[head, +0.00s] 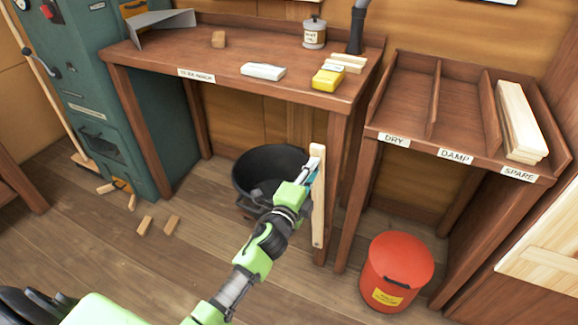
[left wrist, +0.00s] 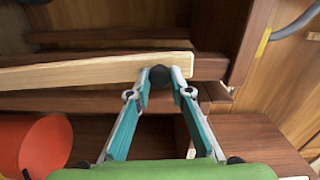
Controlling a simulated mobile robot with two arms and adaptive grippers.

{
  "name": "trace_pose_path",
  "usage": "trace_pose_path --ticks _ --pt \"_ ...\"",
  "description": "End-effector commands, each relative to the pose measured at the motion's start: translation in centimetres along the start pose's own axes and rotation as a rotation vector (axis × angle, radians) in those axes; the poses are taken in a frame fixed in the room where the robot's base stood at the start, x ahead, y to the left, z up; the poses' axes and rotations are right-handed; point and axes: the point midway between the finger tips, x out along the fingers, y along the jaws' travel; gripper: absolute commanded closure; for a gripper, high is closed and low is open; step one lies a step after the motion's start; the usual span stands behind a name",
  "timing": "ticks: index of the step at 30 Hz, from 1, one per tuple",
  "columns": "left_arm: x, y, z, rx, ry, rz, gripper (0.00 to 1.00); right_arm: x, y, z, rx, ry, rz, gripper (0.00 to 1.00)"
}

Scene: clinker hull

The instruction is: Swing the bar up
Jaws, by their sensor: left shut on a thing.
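The bar is a pale wooden strip (head: 318,215) that stands nearly upright against the front right leg of the workbench. In the left wrist view the bar (left wrist: 80,72) runs from the left edge to the middle, and a round black knob (left wrist: 160,72) shows near its end. My left gripper (head: 312,175) is at the upper part of the bar. In the left wrist view its teal fingers (left wrist: 160,85) are shut on the knob, one on each side. The head view hides the knob. My right gripper is in neither view.
A black tub (head: 268,165) stands under the workbench (head: 215,55), behind my left gripper. A red lidded bin (head: 396,270) stands on the floor to the right, below the sorting rack (head: 410,100). Small wood blocks (head: 146,224) lie on the floor at left.

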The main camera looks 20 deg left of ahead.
Motion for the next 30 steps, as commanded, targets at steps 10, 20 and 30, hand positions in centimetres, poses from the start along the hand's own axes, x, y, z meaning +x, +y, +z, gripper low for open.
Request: trace_pose_path --ticks 10,20,30 --pt "0.0 0.7 -6.5 0.154 0.001 -0.001 1.0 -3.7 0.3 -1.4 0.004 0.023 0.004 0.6" --pt "0.0 0.9 -8.1 0.197 0.003 0.0 1.0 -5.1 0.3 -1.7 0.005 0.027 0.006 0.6" --pt "0.0 1.0 -8.4 0.195 0.009 0.0 0.7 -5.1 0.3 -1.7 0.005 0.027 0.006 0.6"
